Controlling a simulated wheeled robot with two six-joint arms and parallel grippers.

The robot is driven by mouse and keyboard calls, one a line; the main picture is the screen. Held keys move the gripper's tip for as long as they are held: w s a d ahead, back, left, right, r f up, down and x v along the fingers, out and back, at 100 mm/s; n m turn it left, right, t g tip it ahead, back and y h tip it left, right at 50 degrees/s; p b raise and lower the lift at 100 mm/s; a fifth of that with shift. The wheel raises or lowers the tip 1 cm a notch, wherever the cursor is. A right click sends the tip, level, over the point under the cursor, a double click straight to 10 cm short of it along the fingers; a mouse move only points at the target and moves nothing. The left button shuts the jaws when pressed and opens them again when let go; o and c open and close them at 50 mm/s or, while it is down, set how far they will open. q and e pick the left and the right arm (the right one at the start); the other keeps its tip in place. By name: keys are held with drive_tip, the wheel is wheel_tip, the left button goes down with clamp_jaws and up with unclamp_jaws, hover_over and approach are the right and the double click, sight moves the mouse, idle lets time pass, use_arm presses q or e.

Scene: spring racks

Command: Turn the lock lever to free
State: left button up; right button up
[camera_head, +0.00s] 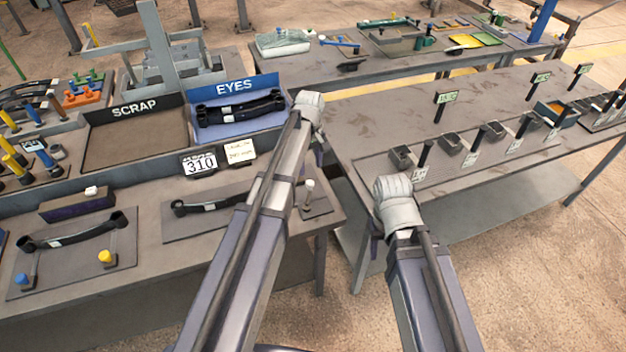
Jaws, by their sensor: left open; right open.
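I cannot make out for sure which part is the lock lever. On the front bench, a left plate (70,284) carries a black spring arm (72,236), a yellow knob (105,257) and a blue knob (22,281). A right plate (185,228) carries another black spring arm (205,205), partly hidden behind my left arm. A pale-topped post (309,188) stands at this plate's right end. My two arms reach up from the bottom, and their grey upper joints show. I see no fingers of either gripper.
Behind the plates are an empty SCRAP tray (135,140) and a blue EYES tray (262,127) holding black parts. A sign reading 310 (199,164) stands in front. Bare floor lies at lower right.

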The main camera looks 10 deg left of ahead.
sight(310, 183)
use_arm(q)
wheel_tip(310, 183, down, 7)
drive_tip(key=b, duration=0.6)
drive_tip(key=shift+f+b, duration=0.15)
drive_tip(key=shift+b, duration=0.25)
drive_tip(key=shift+c, duration=0.3)
clamp_jaws()
idle(0.6)
